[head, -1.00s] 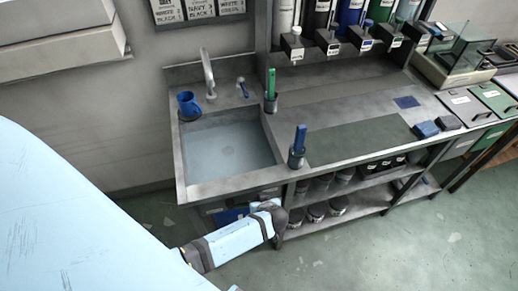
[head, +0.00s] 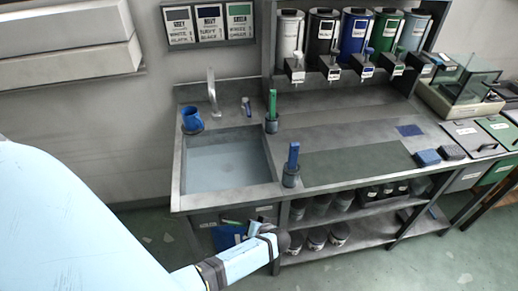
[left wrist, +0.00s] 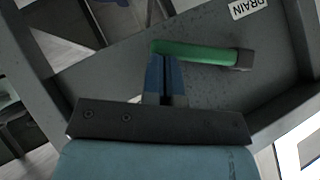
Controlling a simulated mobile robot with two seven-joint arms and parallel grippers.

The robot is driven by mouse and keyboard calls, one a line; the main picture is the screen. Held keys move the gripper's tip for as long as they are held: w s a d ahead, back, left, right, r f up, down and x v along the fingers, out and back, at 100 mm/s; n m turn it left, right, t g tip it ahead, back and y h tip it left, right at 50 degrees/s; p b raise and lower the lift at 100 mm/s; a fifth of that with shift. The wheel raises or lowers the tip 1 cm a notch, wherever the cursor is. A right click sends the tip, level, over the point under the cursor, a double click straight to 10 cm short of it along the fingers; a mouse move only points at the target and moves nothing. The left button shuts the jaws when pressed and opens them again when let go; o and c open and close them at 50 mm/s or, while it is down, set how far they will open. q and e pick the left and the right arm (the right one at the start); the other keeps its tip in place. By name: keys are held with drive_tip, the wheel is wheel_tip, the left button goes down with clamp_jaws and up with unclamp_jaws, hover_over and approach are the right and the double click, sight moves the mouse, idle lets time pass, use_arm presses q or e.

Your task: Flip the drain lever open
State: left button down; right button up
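The drain lever is a green bar (left wrist: 205,53) in the left wrist view. It lies nearly level across a grey panel, with a dark pivot at its right end. A white DRAIN label (left wrist: 248,8) is above that end. My left gripper (left wrist: 164,62) has its blue fingers together, with their tips at the lever's left part; I cannot tell whether they touch it. In the head view my left gripper (head: 254,228) is low in front of the sink cabinet, and a bit of green lever (head: 232,222) shows beside it. My right gripper is not in view.
The sink basin (head: 225,165) above holds pale water, with a tap (head: 212,92) and a blue mug (head: 192,120) behind. Open shelves with jars (head: 340,233) stand right of the cabinet. The floor in front is clear.

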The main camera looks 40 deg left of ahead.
use_arm(q)
drive_tip(key=s+a+f+m+g+y+b, duration=0.2)
drive_tip(key=s+a+f+y+b, duration=0.1)
drive_tip(key=f+b, duration=0.2)
drive_tip(key=shift+f+m+y, duration=0.3)
drive_tip(key=shift+f+m, duration=0.1)
drive_tip(key=shift+f, duration=0.15)
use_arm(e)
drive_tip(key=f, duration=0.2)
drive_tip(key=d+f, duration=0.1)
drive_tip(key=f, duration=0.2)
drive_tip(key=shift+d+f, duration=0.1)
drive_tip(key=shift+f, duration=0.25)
use_arm(q)
drive_tip(key=shift+s+f, duration=0.1)
drive_tip(key=shift+s, duration=0.15)
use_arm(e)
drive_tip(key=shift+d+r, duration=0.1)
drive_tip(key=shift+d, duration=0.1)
